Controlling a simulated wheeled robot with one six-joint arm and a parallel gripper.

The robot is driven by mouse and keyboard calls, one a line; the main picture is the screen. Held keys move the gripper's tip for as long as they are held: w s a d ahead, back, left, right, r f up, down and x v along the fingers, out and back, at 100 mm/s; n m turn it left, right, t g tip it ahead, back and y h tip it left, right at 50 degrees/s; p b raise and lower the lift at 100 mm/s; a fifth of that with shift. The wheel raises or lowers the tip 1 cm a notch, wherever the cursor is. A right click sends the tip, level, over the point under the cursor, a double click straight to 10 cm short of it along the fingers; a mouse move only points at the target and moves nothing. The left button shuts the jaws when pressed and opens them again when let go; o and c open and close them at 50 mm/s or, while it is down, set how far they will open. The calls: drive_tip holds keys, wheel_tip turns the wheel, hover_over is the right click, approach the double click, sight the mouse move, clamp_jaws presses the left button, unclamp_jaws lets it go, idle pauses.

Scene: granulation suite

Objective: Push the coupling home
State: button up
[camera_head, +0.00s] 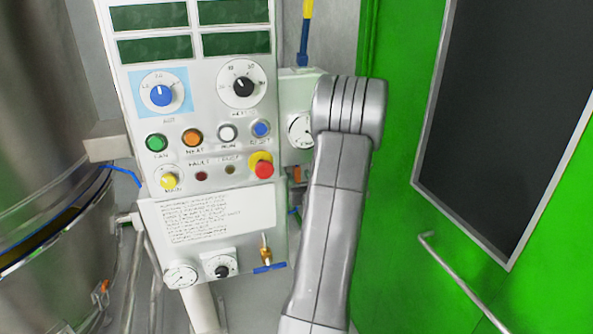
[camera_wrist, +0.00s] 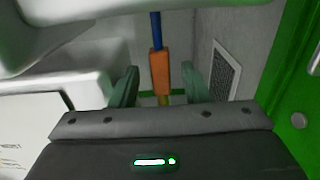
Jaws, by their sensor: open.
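An orange block-shaped coupling (camera_wrist: 160,72) hangs upright in the wrist view, with a blue hose (camera_wrist: 156,30) entering its top and a yellowish piece (camera_wrist: 165,100) below it. My gripper (camera_wrist: 161,76) is open, one finger on each side of the coupling, with visible gaps. Whether the fingers are level with it in depth I cannot tell. In the head view a small orange part (camera_head: 297,174) shows beside my arm, which hides my gripper. Whether the coupling is fully seated cannot be seen.
The control panel (camera_head: 215,160) with knobs and buttons stands left of my arm. A gauge box (camera_head: 299,95) is partly behind my arm. A steel vessel (camera_head: 50,150) is at far left. A green door (camera_head: 400,220) with a bar handle (camera_head: 460,283) is at right.

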sight(298, 174)
drive_tip(key=shift+x, duration=1.7)
clamp_jaws()
